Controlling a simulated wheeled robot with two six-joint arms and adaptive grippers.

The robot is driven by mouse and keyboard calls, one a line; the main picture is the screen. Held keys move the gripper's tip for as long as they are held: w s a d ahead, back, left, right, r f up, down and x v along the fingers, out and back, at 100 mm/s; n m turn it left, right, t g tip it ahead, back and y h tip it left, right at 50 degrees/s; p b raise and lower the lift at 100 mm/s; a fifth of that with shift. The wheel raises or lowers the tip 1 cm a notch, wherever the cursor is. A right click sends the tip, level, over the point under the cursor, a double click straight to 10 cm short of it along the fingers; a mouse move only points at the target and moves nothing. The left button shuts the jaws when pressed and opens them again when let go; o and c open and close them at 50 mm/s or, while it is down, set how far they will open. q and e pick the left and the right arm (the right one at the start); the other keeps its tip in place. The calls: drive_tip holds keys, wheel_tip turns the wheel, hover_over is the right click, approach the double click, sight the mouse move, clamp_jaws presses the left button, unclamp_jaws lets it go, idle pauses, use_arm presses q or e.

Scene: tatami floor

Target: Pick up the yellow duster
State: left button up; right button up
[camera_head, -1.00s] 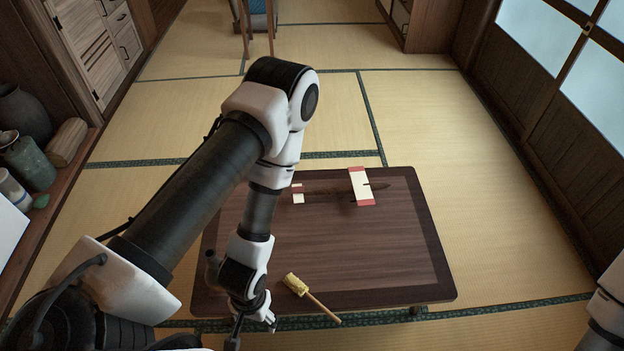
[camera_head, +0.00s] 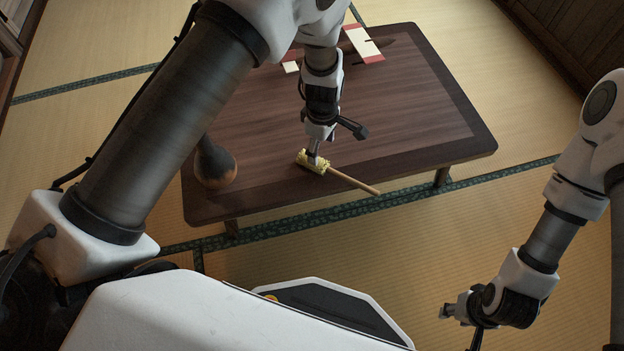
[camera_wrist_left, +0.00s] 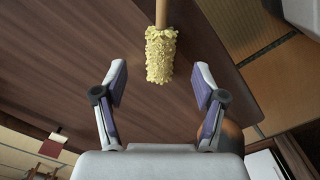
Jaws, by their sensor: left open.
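The yellow duster (camera_head: 350,181) lies near the front edge of the low dark wooden table (camera_head: 420,110). Its fluffy yellow head is at the left, and its wooden handle points to the lower right past the table's edge. My left gripper (camera_head: 314,152) is right above the yellow head and partly covers it. In the left wrist view, the jaws (camera_wrist_left: 160,80) are open and empty, with the duster's head (camera_wrist_left: 160,55) ahead between the fingertips. Whether they touch it I cannot tell. My right gripper (camera_head: 455,318) hangs off the table at the lower right, apart from the duster.
A dark round vase (camera_head: 215,165) stands on the table's left front corner, left of the duster. A white sheet with red ends (camera_head: 363,43) lies at the back. The table's right part is clear, with bare tatami (camera_head: 545,95) beyond.

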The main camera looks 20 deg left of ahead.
use_arm(q)
drive_tip(key=f+b, duration=0.1)
drive_tip(key=f, duration=0.1)
drive_tip(key=f+b, duration=0.1)
drive_tip(key=f, duration=0.2)
drive_tip(key=a+f+b, duration=0.1)
drive_tip(key=f, duration=0.1)
drive_tip(key=shift+f, duration=0.4)
drive_tip(key=shift+r, duration=0.1)
clamp_jaws()
wheel_tip(320, 180, up, 10)
drive_tip(key=p, duration=0.4)
drive_tip(key=shift+f, duration=0.2)
drive_tip(key=shift+r, duration=0.25)
